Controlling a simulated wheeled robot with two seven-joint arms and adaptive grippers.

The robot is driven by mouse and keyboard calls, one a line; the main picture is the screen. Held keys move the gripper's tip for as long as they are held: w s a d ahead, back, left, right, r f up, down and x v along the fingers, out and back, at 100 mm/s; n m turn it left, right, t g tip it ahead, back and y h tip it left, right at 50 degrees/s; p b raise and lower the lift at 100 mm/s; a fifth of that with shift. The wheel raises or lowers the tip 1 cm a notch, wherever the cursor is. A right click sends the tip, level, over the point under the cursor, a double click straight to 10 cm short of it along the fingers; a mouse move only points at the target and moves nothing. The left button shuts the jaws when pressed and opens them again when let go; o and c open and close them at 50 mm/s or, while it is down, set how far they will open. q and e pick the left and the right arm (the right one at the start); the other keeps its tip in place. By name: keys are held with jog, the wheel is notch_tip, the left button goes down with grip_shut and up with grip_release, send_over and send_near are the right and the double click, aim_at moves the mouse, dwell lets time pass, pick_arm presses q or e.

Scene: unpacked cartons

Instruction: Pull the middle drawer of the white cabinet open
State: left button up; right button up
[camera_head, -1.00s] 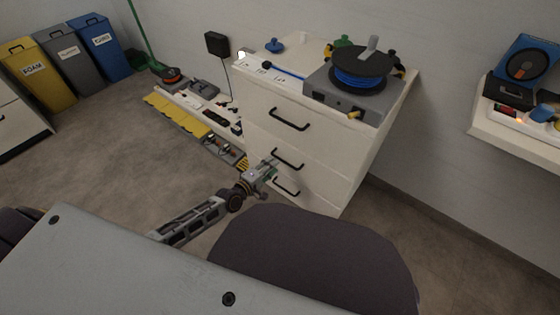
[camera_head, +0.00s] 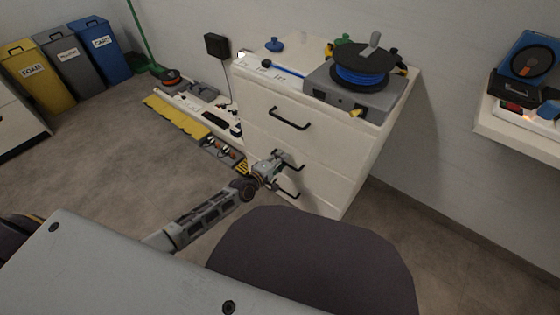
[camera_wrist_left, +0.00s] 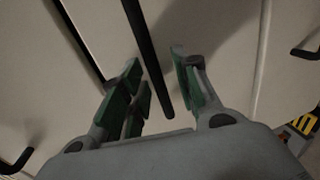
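The white cabinet (camera_head: 345,180) has drawers with black bar handles; all drawer fronts look flush in the head view. The middle drawer's handle (camera_head: 297,164) is partly hidden by my left gripper (camera_head: 279,163), which is at the left part of this handle. In the left wrist view, the black handle bar (camera_wrist_left: 148,50) reaches between the fingers of my left gripper (camera_wrist_left: 160,88). The green-padded fingers are open, with a gap on both sides of the bar. My right gripper is not in view.
The top drawer handle (camera_head: 290,119) is above and the bottom drawer handle (camera_head: 285,188) is close below my gripper. A cable reel (camera_head: 360,70) stands on a grey box on the cabinet top. Yellow and grey items lie on the floor left of the cabinet.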

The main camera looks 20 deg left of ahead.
pick_arm(q)
jog(key=shift+c, duration=0.5)
grip_shut()
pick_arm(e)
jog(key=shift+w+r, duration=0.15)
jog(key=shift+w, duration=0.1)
pick_arm(q)
jog(key=shift+s, duration=0.1)
jog(key=f+p+v, duration=0.2)
jog(key=p+v, duration=0.2)
jog(key=v, duration=0.7)
jog(key=s+f+p+v, duration=0.1)
jog(key=f+p+v, duration=0.2)
jog(key=v, duration=0.9)
jog(key=shift+s+a+p, duration=0.3)
jog(key=shift+p, duration=0.15)
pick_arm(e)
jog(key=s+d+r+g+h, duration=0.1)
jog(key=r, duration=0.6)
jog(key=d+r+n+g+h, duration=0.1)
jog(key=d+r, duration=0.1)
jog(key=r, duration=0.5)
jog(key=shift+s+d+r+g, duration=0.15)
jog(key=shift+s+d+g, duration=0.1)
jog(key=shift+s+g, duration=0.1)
pick_arm(q)
jog(key=shift+r, duration=0.1)
jog(key=shift+o, duration=0.5)
grip_release()
jog(key=shift+s, duration=0.1)
